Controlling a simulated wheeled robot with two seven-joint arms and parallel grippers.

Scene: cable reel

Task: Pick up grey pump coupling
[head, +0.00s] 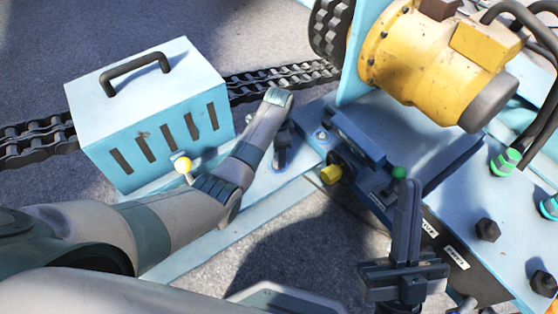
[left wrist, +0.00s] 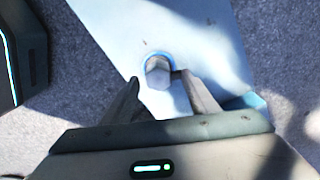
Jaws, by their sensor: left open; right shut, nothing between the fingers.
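A grey, blunt-ended piece in a blue ring, which looks like the grey pump coupling (left wrist: 158,66), stands on a light blue plate in the left wrist view. My left gripper (left wrist: 161,82) is open, one finger on each side of its near end; I cannot tell whether they touch it. In the head view my left gripper (head: 281,160) points down at the plate and hides most of that piece; a bit of blue ring shows around the tips. My right gripper (head: 407,215) is shut and empty, fingers up, in front of the blue machine.
A chain (head: 285,76) runs behind. A yellow motor (head: 425,60) and green hose fitting (head: 506,161) are at the right.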

